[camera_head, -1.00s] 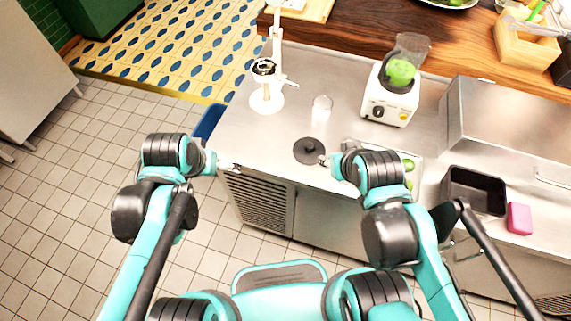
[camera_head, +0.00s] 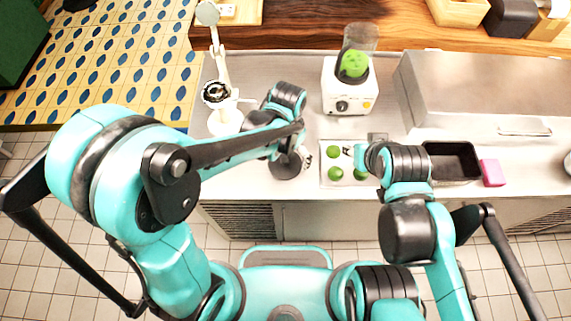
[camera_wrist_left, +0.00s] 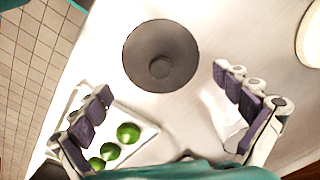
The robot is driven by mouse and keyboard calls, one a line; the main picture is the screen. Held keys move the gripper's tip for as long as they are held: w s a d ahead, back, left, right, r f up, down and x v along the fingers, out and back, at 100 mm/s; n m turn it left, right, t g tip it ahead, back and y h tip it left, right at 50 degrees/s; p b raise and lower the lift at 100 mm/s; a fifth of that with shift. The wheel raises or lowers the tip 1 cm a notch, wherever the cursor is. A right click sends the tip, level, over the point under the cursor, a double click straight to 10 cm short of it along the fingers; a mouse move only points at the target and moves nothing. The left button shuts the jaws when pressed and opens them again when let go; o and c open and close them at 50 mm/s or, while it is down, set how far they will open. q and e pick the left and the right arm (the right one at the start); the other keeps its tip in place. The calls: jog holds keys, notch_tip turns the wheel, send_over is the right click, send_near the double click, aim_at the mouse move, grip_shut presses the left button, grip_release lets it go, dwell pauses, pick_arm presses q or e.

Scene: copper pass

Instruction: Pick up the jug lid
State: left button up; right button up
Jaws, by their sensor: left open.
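The jug lid, a dark grey disc with a round knob, lies flat on the steel counter; it shows in the head view (camera_head: 287,167), partly covered by my left arm. In the left wrist view the whole lid (camera_wrist_left: 160,55) shows, knob towards the camera. My left gripper (camera_wrist_left: 163,85) is open and empty above the counter, its fingers spread wide to either side, apart from the lid. My right gripper (camera_head: 361,156) is by the tray of limes; its fingers are too small to read.
A white tray (camera_wrist_left: 145,137) with several green limes (camera_wrist_left: 128,132) is close to one left finger. A pale clear object (camera_wrist_left: 222,112) is beside the other. A white juicer stand (camera_head: 225,118), blender (camera_head: 347,88), black bin (camera_head: 451,160) and pink block (camera_head: 492,172) stand on the counter.

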pick_arm(q)
notch_tip(320, 180, down, 3)
jog(key=shift+a+r+b, duration=0.1)
jog(key=shift+b, duration=0.25)
jog(key=shift+s, duration=0.1)
jog(key=c, duration=1.2)
